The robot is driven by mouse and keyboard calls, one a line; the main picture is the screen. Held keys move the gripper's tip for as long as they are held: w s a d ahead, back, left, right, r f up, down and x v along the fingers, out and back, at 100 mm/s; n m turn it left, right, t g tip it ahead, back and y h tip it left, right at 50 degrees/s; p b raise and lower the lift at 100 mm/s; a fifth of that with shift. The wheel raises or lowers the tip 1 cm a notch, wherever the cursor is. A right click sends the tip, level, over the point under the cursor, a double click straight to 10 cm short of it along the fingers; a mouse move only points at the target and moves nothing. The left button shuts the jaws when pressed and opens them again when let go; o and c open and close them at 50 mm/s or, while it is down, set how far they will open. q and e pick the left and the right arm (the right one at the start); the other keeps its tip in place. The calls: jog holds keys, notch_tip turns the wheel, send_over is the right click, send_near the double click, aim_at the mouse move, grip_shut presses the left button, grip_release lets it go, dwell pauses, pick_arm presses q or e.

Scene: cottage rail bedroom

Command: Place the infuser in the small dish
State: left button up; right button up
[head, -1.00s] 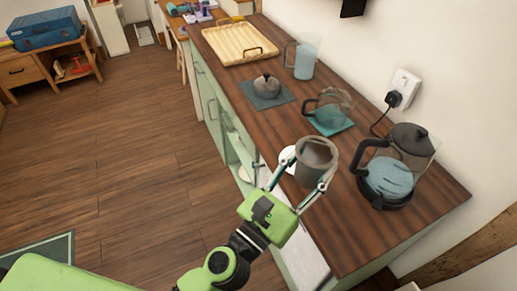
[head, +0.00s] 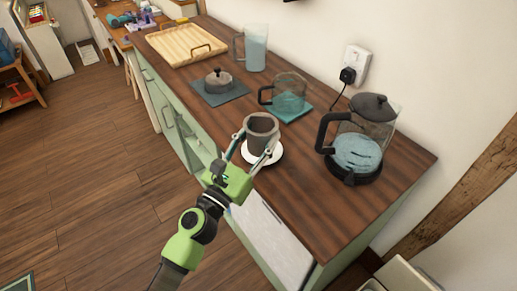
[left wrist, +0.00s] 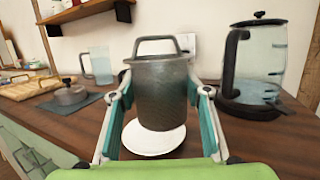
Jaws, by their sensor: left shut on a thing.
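The infuser (head: 261,134) is a dark grey, open-topped cup. My left gripper (head: 250,146) is shut on it, one finger on each side. It also shows upright between the fingers in the left wrist view (left wrist: 163,95). The small dish (head: 276,157) is white and round and lies on the wooden counter under the infuser. Its rim shows below the infuser in the left wrist view (left wrist: 152,148). I cannot tell whether the infuser's base touches the dish. My right gripper is not in view.
A kettle (head: 357,150) stands to the right on the counter. Behind are a glass teapot (head: 289,93) on a teal mat, a grey lid (head: 218,81) on a dark mat, a glass jug (head: 255,50) and a wooden tray (head: 183,42). The counter's front right is clear.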

aim_at(253, 154)
pick_arm(q)
jog(key=f, duration=0.1)
jog(key=f+b, duration=0.1)
jog(key=f, duration=0.1)
jog(key=shift+w+a, duration=0.1)
jog(key=shift+w, duration=0.15)
jog(key=shift+f, duration=0.35)
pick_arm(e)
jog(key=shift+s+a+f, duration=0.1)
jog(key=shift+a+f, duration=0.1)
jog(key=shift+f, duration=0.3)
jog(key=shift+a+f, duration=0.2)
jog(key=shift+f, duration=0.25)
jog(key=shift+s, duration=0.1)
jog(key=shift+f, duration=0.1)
pick_arm(q)
jog(key=shift+f+b, duration=0.6)
jog(key=shift+b, duration=0.2)
jog(key=o, duration=1.2)
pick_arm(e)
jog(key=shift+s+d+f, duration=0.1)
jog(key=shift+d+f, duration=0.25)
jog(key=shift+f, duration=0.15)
